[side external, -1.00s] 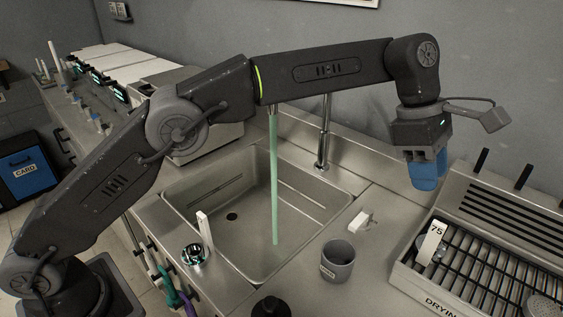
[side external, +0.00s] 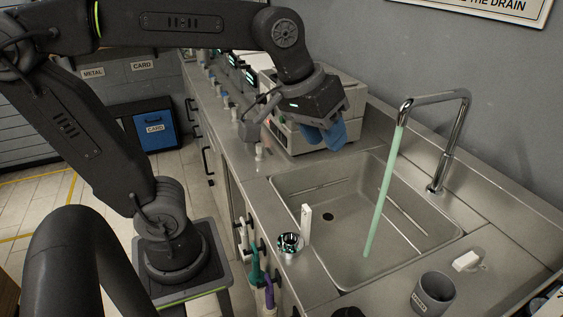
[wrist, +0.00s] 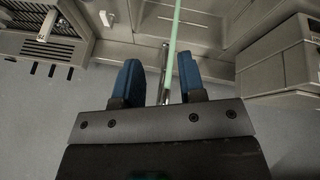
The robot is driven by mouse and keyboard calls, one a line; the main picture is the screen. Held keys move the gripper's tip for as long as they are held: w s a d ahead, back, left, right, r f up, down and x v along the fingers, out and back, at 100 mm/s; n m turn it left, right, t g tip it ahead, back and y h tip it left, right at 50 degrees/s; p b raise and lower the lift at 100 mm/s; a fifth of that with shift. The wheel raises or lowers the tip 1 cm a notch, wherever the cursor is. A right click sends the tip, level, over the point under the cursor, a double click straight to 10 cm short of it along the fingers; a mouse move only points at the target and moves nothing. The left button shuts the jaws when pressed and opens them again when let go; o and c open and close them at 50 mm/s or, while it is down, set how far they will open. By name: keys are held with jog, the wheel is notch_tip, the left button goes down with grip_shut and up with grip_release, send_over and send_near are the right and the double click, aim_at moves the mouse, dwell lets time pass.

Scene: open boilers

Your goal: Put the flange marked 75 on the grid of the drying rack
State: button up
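In the wrist view, the drying rack (wrist: 84,47) is at the upper left, with a white tag (wrist: 47,25) standing over its grid. Its number is unreadable now; an earlier side view shows a tag marked 75 on the rack. The flange under it is not clear. In the side view only a sliver of rack shows at the lower right corner. My gripper (wrist: 159,84) is open; its two blue fingers stand apart with nothing between them.
A sink (side external: 330,262) lies mid-counter, with a tap (side external: 446,155) and a pale green stream (side external: 383,195). Left of it are a white upright tag (side external: 306,222) and a shiny round part (side external: 290,245). A grey cup (side external: 432,294) and small white block (side external: 468,260) are right.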

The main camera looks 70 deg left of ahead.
jog(key=s+a+f+m+y, duration=0.1)
jog(key=s+a+f+m, duration=0.2)
jog(key=s+f, duration=0.3)
jog(key=shift+s+a+m+t, duration=0.15)
jog(key=shift+s+m+t, duration=0.15)
jog(key=shift+s+t, duration=0.15)
jog(key=shift+c, duration=0.4)
dwell(0.5)
